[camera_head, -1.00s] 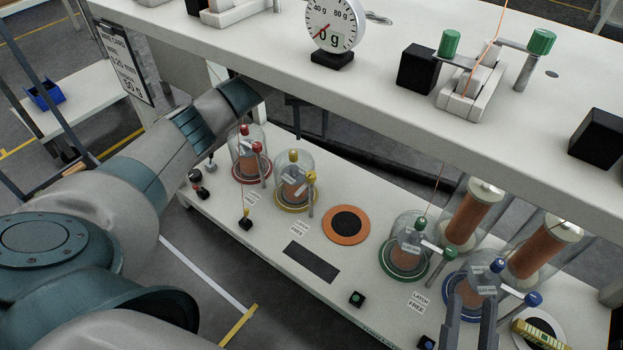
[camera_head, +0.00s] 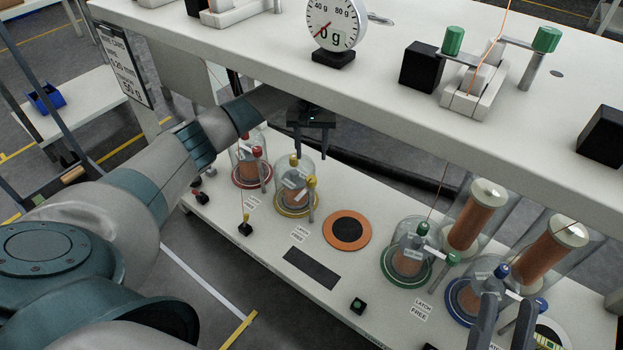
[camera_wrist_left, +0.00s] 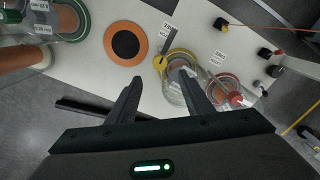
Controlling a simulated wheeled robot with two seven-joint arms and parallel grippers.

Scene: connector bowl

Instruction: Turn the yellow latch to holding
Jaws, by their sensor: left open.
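The yellow latch (camera_head: 311,183) is a yellow-knobbed handle on a post beside a clear dome with a yellow base ring (camera_head: 292,212). A second yellow knob tops the dome. The label by it (camera_head: 297,233) reads LATCH FREE. My left gripper (camera_head: 311,146) is open and empty, above and behind the yellow-ringed dome. In the left wrist view, the yellow knob (camera_wrist_left: 160,62) shows just beyond the gap between the left fingertips (camera_wrist_left: 158,80), apart from them. My right gripper (camera_head: 508,302) is open at the lower right, in front of the blue-ringed dome.
A red-ringed dome (camera_head: 250,168) stands left of the yellow one. An orange disc (camera_head: 347,229) lies to its right, then green-ringed (camera_head: 407,263) and blue-ringed (camera_head: 470,300) domes. The upper shelf (camera_head: 400,115) overhangs the back. A yellow-topped button (camera_head: 245,229) stands in front.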

